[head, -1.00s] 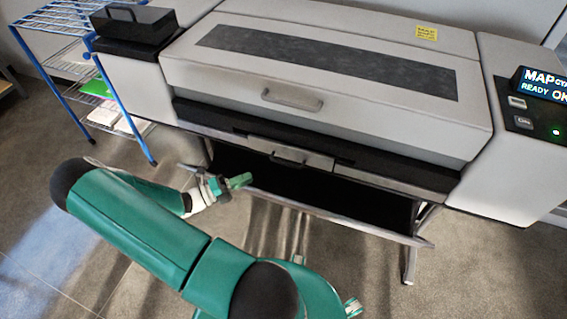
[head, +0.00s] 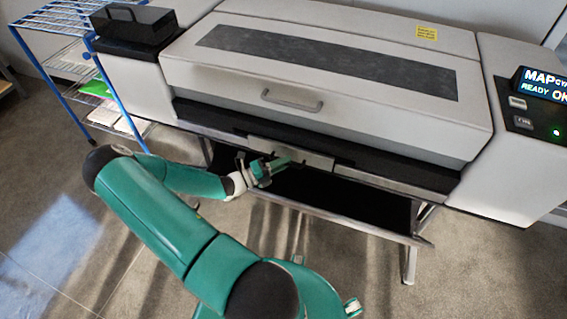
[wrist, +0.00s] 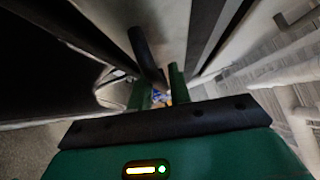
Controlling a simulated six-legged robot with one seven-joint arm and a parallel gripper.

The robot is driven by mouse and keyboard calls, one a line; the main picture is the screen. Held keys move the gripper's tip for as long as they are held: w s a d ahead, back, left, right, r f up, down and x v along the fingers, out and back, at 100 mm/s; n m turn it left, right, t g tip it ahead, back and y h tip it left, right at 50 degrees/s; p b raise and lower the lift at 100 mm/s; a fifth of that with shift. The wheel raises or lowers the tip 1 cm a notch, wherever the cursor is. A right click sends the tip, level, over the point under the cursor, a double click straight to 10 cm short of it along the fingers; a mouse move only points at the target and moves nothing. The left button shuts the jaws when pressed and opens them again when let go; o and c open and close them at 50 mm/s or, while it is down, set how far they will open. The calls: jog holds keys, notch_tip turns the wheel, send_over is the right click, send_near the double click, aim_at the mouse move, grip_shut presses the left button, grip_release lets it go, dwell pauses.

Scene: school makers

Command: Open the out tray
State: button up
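The out tray (head: 318,162) is a pale grey panel low on the front of the large printer, and it looks flush with the black band around it. Its dark bar handle is mostly hidden behind my gripper (head: 284,162) in the head view. In the wrist view the dark handle (wrist: 147,54) runs down between the two green fingers of my gripper (wrist: 158,80). The fingers are apart, one on each side of the bar. I cannot tell whether either finger touches it.
The printer's upper cover (head: 340,95) has its own grey handle (head: 291,103) above the tray. A black catch basket (head: 340,195) with a metal front rail hangs below. A blue wire rack (head: 62,60) stands at left. The floor in front is open.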

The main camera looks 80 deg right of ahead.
jog(key=shift+s, duration=0.1)
grip_shut()
jog(key=w+a, duration=0.3)
jog(key=a, duration=2.8)
jog(key=shift+r, duration=0.1)
grip_release()
